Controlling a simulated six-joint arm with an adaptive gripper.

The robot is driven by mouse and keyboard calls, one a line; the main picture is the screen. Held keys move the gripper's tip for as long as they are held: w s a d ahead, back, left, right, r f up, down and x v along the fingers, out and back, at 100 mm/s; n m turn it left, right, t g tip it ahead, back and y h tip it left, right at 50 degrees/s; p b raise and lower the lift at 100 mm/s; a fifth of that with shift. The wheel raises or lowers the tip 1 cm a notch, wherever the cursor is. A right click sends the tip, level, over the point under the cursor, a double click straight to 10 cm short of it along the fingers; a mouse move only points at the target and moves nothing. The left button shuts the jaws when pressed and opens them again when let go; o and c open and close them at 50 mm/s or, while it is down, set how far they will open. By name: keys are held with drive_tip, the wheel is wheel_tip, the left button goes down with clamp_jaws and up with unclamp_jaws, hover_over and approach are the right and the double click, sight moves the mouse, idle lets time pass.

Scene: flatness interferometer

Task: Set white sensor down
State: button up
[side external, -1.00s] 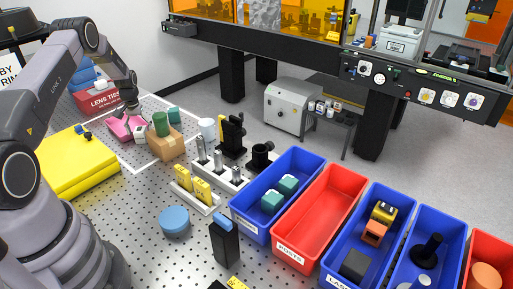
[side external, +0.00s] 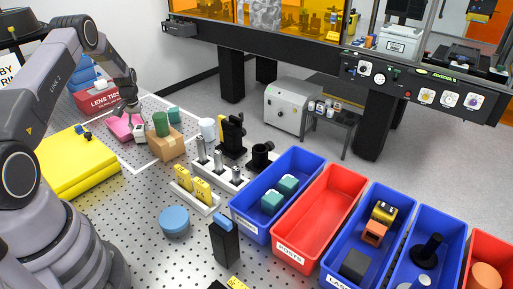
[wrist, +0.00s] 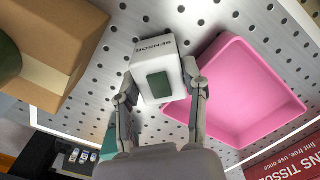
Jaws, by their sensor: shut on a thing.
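The white sensor (wrist: 158,72) is a small white box with a dark green window and the word SENSOR on its side. My gripper (wrist: 161,92) is shut on it, with one finger on each side. In the side view the sensor (side external: 139,128) and my gripper (side external: 130,110) are small, at the right end of the pink tray (side external: 118,127). In the wrist view the sensor is left of the pink tray (wrist: 245,95) and overlaps its near-left edge. I cannot tell whether its underside touches the table.
A cardboard box (wrist: 58,45) with a green cylinder (side external: 160,124) on it stands close by. A teal block (side external: 174,114) sits behind it. A red lens tissue box (side external: 97,98) is behind the tray. The perforated table (wrist: 150,20) shows bare beyond the sensor.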

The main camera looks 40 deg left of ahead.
wheel_tip(320, 180, up, 2)
drive_tip(key=shift+r, duration=0.25)
drive_tip(key=s+d+r, duration=0.9)
drive_tip(key=s+r, duration=0.1)
drive_tip(key=s+d+f+m, duration=0.5)
drive_tip(key=d+m, duration=0.3)
drive_tip(key=d, duration=0.1)
drive_tip(key=shift+m, duration=0.5)
drive_tip(key=f, duration=0.7)
drive_tip(key=shift+s+f, duration=0.2)
drive_tip(key=shift+s, duration=0.15)
drive_tip(key=shift+f, duration=0.2)
drive_tip(key=shift+f, duration=0.15)
drive_tip(key=o, duration=1.2)
